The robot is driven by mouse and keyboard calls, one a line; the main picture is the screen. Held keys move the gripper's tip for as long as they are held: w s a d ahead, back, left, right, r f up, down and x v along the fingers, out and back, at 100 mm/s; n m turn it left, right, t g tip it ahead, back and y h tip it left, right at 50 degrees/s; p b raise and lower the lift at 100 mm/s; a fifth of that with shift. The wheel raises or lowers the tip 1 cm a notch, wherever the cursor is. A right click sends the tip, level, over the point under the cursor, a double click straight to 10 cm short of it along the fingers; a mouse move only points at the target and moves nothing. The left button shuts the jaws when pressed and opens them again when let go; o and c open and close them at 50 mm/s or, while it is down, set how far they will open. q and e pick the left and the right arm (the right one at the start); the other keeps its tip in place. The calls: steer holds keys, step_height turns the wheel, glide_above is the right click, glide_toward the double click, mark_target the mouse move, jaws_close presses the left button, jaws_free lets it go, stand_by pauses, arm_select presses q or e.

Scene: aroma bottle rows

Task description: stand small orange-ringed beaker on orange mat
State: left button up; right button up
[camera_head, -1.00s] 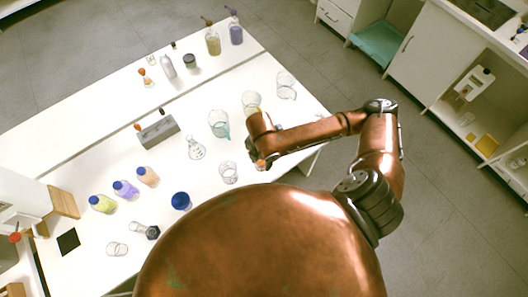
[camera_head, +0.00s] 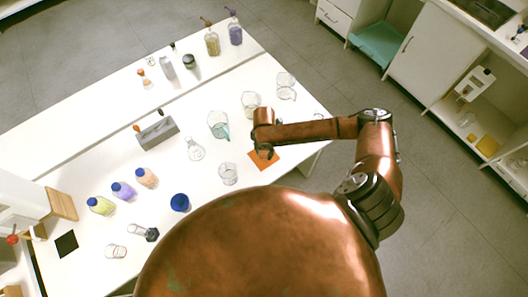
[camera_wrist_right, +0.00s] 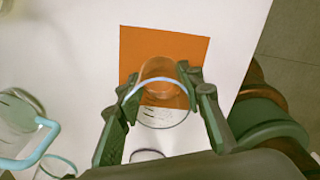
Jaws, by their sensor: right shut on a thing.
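The orange mat (camera_head: 261,164) lies on the white table near its right end, partly covered by my right gripper in the head view. It also shows in the wrist view (camera_wrist_right: 190,50). My right gripper (camera_head: 265,151) is over the mat's far edge. In the wrist view, its two fingers (camera_wrist_right: 165,95) are shut on a small clear beaker (camera_wrist_right: 162,115). The beaker overlaps the mat's near edge in that view; I cannot tell whether it touches the mat. A pale rim shows, but its ring colour is unclear against the orange. My left gripper is not in view.
A clear beaker (camera_head: 228,174) stands left of the mat, with a beaker with a teal handle (camera_head: 219,125) behind it. Another beaker (camera_head: 250,100) stands behind my gripper. A flask (camera_head: 195,149) and several capped bottles stand farther left. The table's right edge is close to the mat.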

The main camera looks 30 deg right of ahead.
steer(key=shift+f, duration=0.2)
steer(key=o, duration=1.2)
steer(key=shift+c, duration=0.2)
step_height(320, 180, up, 12)
steer(key=p, duration=0.1)
steer(key=shift+r, duration=0.1)
